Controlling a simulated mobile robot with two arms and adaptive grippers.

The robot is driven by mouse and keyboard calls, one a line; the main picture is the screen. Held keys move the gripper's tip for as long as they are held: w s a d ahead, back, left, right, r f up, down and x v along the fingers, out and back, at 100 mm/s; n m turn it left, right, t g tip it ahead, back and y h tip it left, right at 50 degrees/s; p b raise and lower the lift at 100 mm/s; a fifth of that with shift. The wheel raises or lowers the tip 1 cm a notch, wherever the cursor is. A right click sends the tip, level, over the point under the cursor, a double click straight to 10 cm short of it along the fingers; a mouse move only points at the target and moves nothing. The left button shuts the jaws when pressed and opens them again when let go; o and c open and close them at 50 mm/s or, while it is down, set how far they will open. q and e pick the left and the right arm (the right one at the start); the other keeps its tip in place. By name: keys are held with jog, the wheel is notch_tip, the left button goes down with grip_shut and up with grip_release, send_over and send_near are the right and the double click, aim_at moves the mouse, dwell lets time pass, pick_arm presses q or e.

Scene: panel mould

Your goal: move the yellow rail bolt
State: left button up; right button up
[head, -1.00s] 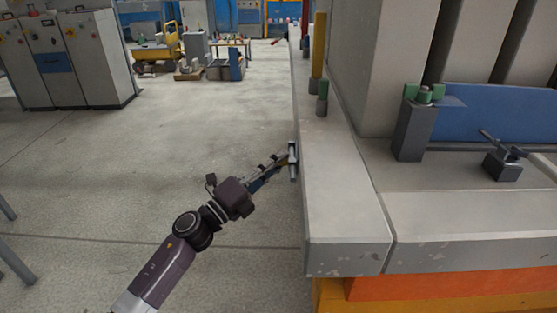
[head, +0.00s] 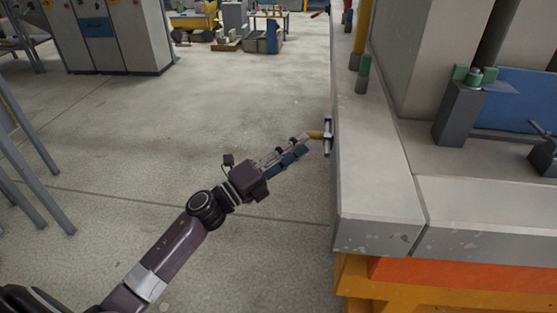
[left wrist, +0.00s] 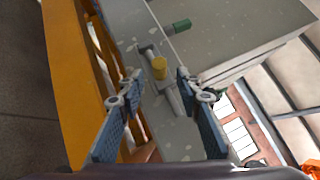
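The yellow rail bolt (head: 315,134) sticks out from a grey bar-shaped fitting (head: 327,145) on the side of the long grey ledge. In the left wrist view the bolt (left wrist: 159,68) is a short yellow cylinder beside the grey bar. My left gripper (head: 303,143) points at the bolt from the left. In the left wrist view its two blue-padded fingers (left wrist: 158,82) are spread apart, with the bolt showing between and just beyond their tips. I see no clear contact. My right gripper is in neither view.
The grey ledge (head: 375,190) runs along the right, above an orange and yellow base (head: 400,285). A green-topped post (head: 362,75) and a yellow post (head: 363,30) stand on it. The floor left of the ledge is clear; grey table legs (head: 35,170) stand at far left.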

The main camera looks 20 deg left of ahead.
pick_arm(q)
jog(key=v, duration=0.7)
jog(key=shift+s, duration=0.1)
dwell(0.5)
